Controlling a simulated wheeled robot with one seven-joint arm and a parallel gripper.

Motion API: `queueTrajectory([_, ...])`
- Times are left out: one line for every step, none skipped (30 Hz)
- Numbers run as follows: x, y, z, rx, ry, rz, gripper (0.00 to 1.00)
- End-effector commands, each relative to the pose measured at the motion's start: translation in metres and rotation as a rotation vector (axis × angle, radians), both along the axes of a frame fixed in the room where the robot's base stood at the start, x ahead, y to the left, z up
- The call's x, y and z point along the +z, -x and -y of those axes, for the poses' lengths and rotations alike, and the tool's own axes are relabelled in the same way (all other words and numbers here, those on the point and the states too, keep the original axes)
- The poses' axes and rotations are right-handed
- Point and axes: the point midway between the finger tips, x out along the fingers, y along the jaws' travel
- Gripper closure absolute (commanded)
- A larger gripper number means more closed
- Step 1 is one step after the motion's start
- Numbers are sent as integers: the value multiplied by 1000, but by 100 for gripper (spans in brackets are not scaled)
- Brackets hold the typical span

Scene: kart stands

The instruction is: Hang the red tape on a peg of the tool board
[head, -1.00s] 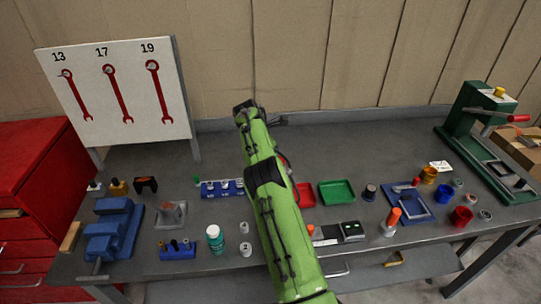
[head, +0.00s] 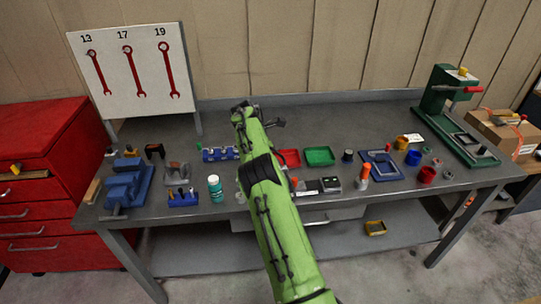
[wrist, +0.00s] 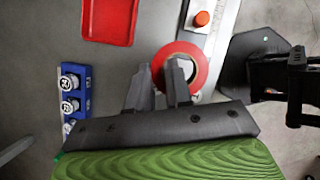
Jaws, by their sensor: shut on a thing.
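The red tape (wrist: 203,70) is a red ring at the fingertips of my gripper (wrist: 160,75) in the wrist view. One finger shows in its hole and the other outside, so the gripper is shut across its rim. In the head view my green arm hides the fingers and the tape. The tool board (head: 128,112) is a white upright panel at the back left of the bench. It bears three red wrench shapes under the numbers 13, 17 and 19. Its pegs are too small to make out clearly.
The grey bench (head: 345,206) holds a blue vise (head: 128,185), a teal bottle (head: 215,188), a red tray (head: 288,158), a green tray (head: 319,156) and a green press (head: 440,105). A red cabinet (head: 45,150) stands left. Bare bench top lies right of the board.

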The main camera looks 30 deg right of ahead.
Motion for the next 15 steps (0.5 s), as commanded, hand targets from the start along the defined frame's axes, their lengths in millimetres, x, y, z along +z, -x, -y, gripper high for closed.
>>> queueTrajectory([-2,2,-3,-13,-1,-3,100])
queueTrajectory([-3,3,-5,-24,-1,-3,100])
queueTrajectory([-5,5,-7,-36,-2,-4,100])
queueTrajectory([-5,6,-9,-47,-2,-3,100])
queueTrajectory([-6,7,-11,-55,-2,-2,100])
queueTrajectory([-7,9,-13,-69,-2,-2,100])
queueTrajectory([-9,11,-16,-87,-3,-4,100])
queueTrajectory([-11,13,-21,-112,-3,-4,100])
queueTrajectory([-14,16,-26,-144,-3,-2,100])
queueTrajectory([-15,19,-30,-166,-2,-2,100])
queueTrajectory([-18,22,-34,-189,-3,-3,100])
queueTrajectory([-23,27,-43,-239,-4,-5,100])
queueTrajectory([-26,31,-50,-277,-4,-4,100])
queueTrajectory([-29,36,-56,-316,-4,-4,100])
queueTrajectory([-35,42,-67,-381,-5,-6,100])
